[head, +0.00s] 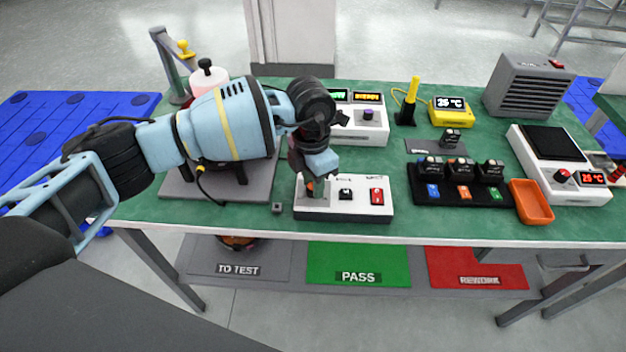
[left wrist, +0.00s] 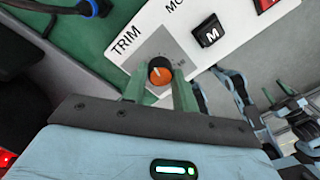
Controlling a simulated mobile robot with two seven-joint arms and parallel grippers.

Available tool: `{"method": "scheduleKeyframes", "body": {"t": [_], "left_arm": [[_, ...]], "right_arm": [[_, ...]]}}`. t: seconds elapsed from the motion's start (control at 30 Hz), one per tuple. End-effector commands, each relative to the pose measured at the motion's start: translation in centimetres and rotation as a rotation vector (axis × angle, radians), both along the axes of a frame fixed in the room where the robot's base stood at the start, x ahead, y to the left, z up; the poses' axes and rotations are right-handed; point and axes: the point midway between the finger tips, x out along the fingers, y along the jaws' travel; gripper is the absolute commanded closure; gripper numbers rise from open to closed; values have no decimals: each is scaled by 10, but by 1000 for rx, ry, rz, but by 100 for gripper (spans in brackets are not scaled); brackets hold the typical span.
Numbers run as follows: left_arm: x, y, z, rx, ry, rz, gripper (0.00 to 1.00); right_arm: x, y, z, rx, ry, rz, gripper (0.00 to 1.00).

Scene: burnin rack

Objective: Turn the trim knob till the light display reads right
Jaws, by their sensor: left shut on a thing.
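The trim knob (left wrist: 159,71) is a small orange dial with a pale pointer mark, on the grey plate beside the word TRIM on a white box (head: 350,210). In the left wrist view, the two fingers of my left gripper (left wrist: 160,84) lie on either side of the knob, shut on it. In the head view, my left gripper (head: 316,186) points down at the box's left end and mostly hides the knob. Behind it, a white unit (head: 374,133) has a green display, partly hidden by my arm, and an amber display (head: 366,97). I cannot read either surely.
The white box also carries a black M switch (head: 346,194) and a red switch (head: 377,196). To the right stand a black tray (head: 462,199) with several modules, an orange bin (head: 530,201) and a grey heater-like box (head: 527,87). The table's front edge lies close to the white box.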

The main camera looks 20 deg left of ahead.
Motion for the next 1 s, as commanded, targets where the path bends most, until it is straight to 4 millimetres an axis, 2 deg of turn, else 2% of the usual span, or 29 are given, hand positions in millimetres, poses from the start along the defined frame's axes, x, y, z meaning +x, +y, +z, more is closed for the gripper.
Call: {"method": "scheduleKeyframes", "body": {"t": [0.5,0.53,0.67,1.0], "left_arm": [[0,0,1,0,0,-22,95],[0,0,1,0,0,-21,68],[0,0,0,0,0,-21,51],[0,0,3,-1,-1,-20,50]], "right_arm": [[-1,0,0,0,1,0,50],[-1,0,0,0,1,0,50],[-1,0,0,0,1,0,50],[-1,0,0,0,2,0,50]]}}
